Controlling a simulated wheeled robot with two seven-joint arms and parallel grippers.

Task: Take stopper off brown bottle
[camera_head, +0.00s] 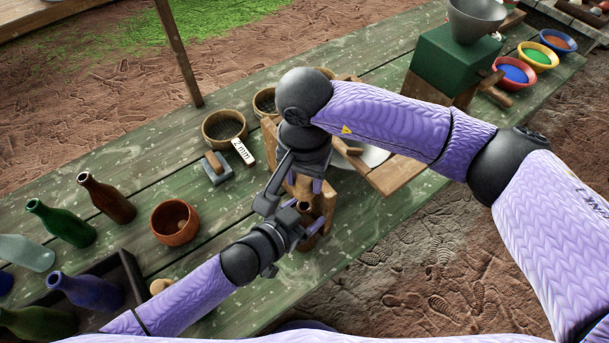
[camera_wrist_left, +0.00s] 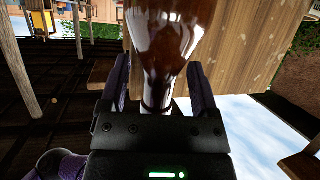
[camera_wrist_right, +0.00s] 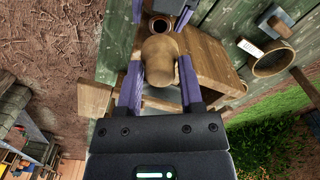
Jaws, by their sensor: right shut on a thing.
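The brown bottle (camera_wrist_left: 165,35) fills the top of the left wrist view, its neck between my left gripper's fingers (camera_wrist_left: 160,85). In the head view my left gripper (camera_head: 305,213) is around the brown bottle (camera_head: 308,240) near the bench's front edge. Whether its fingers press on the glass cannot be told. My right gripper (camera_wrist_right: 160,75) is shut on the tan stopper (camera_wrist_right: 160,58). Beyond the stopper, the bottle's round dark mouth (camera_wrist_right: 163,27) shows uncovered. In the head view my right gripper hides the stopper.
A wooden stand (camera_wrist_right: 215,68) is close beside the grippers. Several other bottles, including a dark brown one (camera_head: 107,198), stand at the left. A clay bowl (camera_head: 175,222), a sieve (camera_head: 224,127) and a green grinder (camera_head: 450,62) are on the green bench (camera_head: 350,250).

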